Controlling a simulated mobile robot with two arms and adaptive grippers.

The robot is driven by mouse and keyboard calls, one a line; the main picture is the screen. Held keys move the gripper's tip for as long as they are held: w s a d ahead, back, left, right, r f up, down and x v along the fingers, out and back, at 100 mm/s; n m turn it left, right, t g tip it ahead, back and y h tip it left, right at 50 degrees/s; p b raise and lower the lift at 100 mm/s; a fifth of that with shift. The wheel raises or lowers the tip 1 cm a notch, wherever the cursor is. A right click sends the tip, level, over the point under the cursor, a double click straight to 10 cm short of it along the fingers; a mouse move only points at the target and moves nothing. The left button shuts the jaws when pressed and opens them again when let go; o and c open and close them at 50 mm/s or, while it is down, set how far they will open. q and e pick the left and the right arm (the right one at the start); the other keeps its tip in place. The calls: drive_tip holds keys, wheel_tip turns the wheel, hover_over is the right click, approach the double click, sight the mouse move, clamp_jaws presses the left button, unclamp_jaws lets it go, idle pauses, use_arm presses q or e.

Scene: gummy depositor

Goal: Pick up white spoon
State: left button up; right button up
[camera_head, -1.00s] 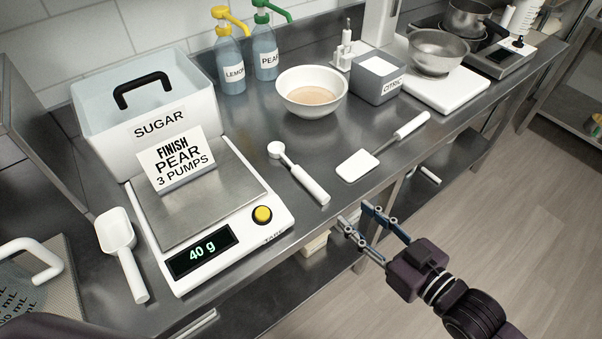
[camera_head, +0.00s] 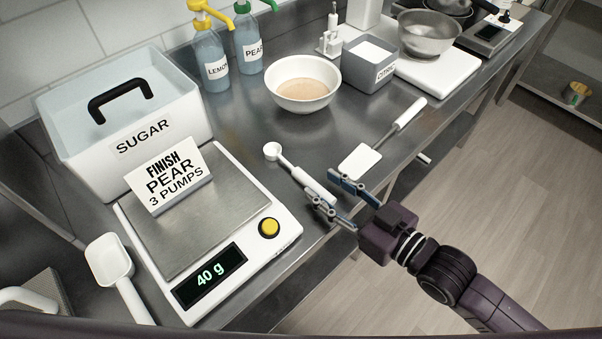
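The white spoon (camera_head: 298,175) lies on the steel counter, its small round bowl toward the back left and its thick handle toward the front right. My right gripper (camera_head: 320,185) comes in from the lower right at the counter's front edge. Its fingers are apart, one on each side of the handle's near end as seen from here. I cannot tell whether they touch it, and the handle's tip is partly hidden. My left gripper is not in view.
A scale (camera_head: 282,252) reading 40 g stands left of the spoon, with a card on its plate. A white scoop (camera_head: 108,262) lies further left. A white spatula (camera_head: 360,161) lies close right of the gripper. A bowl (camera_head: 303,97) stands behind.

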sight(297, 171)
drive_tip(key=x, duration=0.4)
drive_tip(key=p+x, duration=0.1)
drive_tip(key=x, duration=0.1)
drive_tip(key=shift+s+a+f, duration=0.2)
drive_tip(key=shift+s+f, duration=0.05)
drive_tip(key=shift+f, duration=0.05)
clamp_jaws()
